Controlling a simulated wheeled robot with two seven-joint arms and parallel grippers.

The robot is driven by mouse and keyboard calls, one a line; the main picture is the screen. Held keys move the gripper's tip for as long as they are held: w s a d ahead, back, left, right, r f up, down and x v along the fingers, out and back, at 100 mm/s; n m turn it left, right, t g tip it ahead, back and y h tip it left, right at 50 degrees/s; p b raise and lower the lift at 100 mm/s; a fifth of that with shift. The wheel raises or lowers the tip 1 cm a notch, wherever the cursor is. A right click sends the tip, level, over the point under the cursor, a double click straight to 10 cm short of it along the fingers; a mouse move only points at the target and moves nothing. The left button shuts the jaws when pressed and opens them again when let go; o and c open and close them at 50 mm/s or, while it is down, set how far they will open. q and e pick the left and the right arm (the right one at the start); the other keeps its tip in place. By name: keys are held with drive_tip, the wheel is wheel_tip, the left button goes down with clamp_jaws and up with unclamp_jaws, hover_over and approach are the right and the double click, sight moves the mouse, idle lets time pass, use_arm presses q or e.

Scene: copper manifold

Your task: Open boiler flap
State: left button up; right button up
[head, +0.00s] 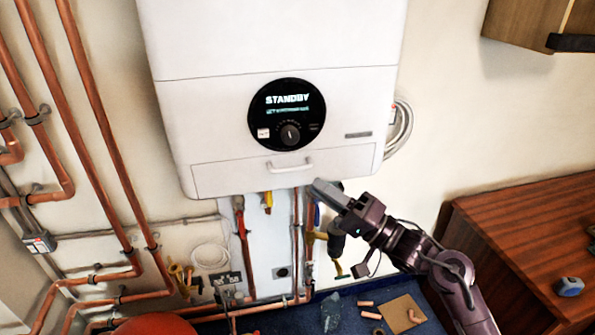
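The white boiler (230,105) hangs on the wall, with a round black display reading STANDBY (288,115). The boiler flap (230,178) is the outlined panel along the bottom of its front and looks closed. My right gripper (318,186) is just below and right of the handle, at the boiler's lower edge, and appears apart from the handle. Its grey fingers are seen side-on, so their opening is not clear. My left gripper is not in view.
Copper pipes (95,130) run down the left wall, and more pipes and valves hang below the boiler. A wall cupboard (530,20) is at upper right. Loose fittings lie on the blue floor.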

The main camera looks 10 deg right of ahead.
sight(294, 170)
drive_tip(key=p+x, duration=0.2)
drive_tip(key=x, duration=0.3)
drive_tip(key=shift+w+a+r, duration=0.15)
drive_tip(key=shift+w, duration=0.05)
drive_tip(key=shift+w+a, duration=0.3)
drive_tip(key=shift+a, duration=0.05)
clamp_jaws()
